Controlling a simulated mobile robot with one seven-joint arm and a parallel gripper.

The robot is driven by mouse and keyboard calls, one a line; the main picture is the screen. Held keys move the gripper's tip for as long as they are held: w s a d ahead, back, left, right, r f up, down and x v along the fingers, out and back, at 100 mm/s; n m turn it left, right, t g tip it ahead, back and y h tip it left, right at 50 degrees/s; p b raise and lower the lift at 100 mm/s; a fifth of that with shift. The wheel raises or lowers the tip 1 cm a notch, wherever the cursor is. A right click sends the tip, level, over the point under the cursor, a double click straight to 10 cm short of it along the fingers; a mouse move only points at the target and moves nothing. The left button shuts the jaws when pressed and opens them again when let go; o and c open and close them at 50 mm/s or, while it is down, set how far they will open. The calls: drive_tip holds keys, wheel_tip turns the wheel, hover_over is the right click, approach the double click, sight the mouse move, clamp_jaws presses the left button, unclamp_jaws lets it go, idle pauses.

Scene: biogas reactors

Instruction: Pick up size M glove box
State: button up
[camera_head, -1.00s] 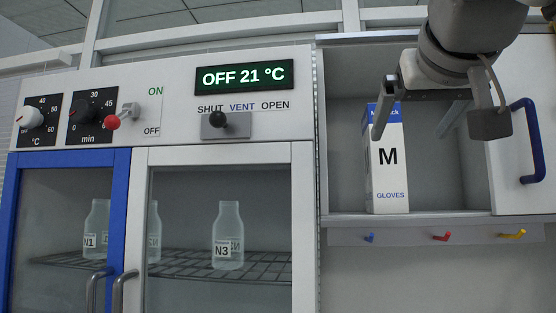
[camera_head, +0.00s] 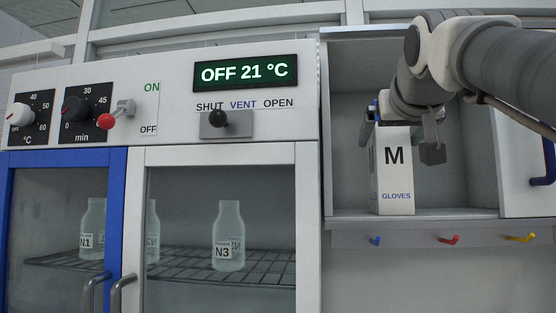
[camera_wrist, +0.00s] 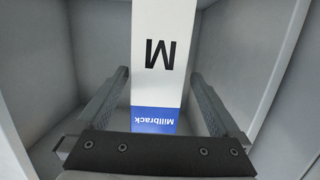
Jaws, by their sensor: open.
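The size M glove box (camera_head: 392,172) is a tall white carton with a black M, "GLOVES" lettering and a blue top band. It stands upright on the shelf of the open cabinet. In the wrist view the box (camera_wrist: 157,55) shows upside down, with "Millbrack" on its blue band. My gripper (camera_wrist: 159,82) is open, one finger on each side of the box, with visible gaps between box and fingers. In the head view my gripper (camera_head: 378,108) is at the upper part of the box, mostly hidden behind my wrist.
The cabinet shelf (camera_head: 455,212) has free room right of the box. The cabinet door with a blue handle (camera_head: 546,165) stands at the right. Blue, red and yellow hooks (camera_head: 449,239) sit below. An incubator (camera_head: 222,150) with bottles is at the left.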

drive_tip(key=p+x, duration=0.1)
drive_tip(key=x, duration=0.4)
drive_tip(key=shift+w+d+f, duration=0.15)
drive_tip(key=shift+d+f, duration=0.05)
drive_tip(key=shift+d, duration=0.05)
drive_tip(key=shift+r, duration=0.1)
clamp_jaws()
